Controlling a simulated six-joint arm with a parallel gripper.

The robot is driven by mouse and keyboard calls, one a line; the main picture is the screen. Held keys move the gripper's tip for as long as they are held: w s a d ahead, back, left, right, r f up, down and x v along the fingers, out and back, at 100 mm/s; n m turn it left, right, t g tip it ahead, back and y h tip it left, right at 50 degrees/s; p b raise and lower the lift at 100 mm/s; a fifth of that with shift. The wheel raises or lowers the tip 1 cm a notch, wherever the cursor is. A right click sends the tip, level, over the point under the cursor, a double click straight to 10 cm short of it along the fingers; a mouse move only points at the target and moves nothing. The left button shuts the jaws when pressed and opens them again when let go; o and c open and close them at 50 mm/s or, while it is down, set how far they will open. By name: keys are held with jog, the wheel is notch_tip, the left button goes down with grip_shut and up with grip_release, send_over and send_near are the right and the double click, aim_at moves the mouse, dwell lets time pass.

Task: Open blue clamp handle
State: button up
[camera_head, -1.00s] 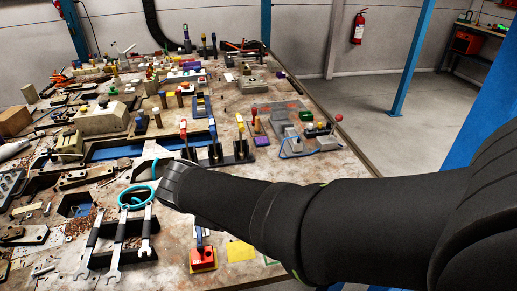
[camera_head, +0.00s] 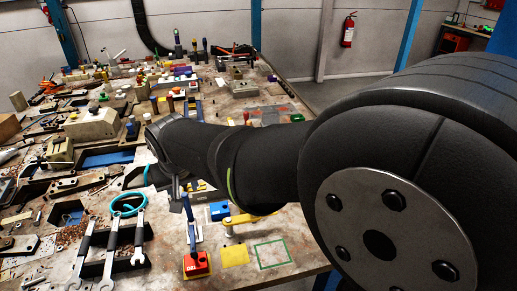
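A slim blue handle (camera_head: 187,212) rises at a slant from a red block (camera_head: 197,264) at the front of the bench. I cannot be sure that it is the clamp handle the task names. My gripper (camera_head: 179,190) is mostly hidden behind my own arm, with dark parts pointing down just above the blue handle's top. Whether it touches the handle, and whether it is open or shut, I cannot tell. A blue block (camera_head: 220,211) and a yellow lever (camera_head: 248,218) are right of the handle. My arm covers the middle of the bench, where upright clamps stood in view earlier.
Wrenches (camera_head: 112,245) and a teal ring (camera_head: 128,204) lie left of the red block. A yellow square (camera_head: 235,255) and a green-outlined square (camera_head: 272,254) mark bare bench to its right. Crowded fixtures fill the back left.

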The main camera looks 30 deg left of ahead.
aim_at(186, 199)
jog(key=x, duration=0.9)
jog(key=shift+d, duration=0.1)
grip_shut()
